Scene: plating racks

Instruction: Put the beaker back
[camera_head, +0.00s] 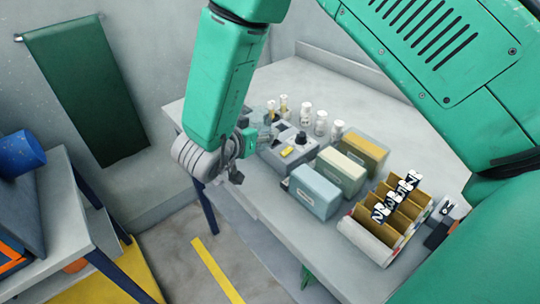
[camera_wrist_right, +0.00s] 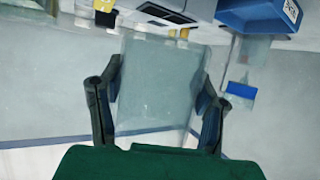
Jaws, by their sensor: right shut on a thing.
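A clear, see-through beaker (camera_wrist_right: 155,88) fills the middle of the right wrist view. My right gripper (camera_wrist_right: 157,92) has one dark finger on each side of it and is shut on it. In the head view my right gripper (camera_head: 238,165) hangs at the left edge of the grey table (camera_head: 330,92), beside a grey instrument (camera_head: 285,150) with a yellow part. The beaker cannot be made out clearly in the head view. My left gripper is not in view.
Several white bottles (camera_head: 321,122) stand behind the instrument. Blue (camera_head: 314,192), cream (camera_head: 340,172) and yellow (camera_head: 363,150) boxes stand to its right, then a divided rack (camera_head: 385,225). The table's back right is bare. A side bench (camera_head: 55,200) stands at left.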

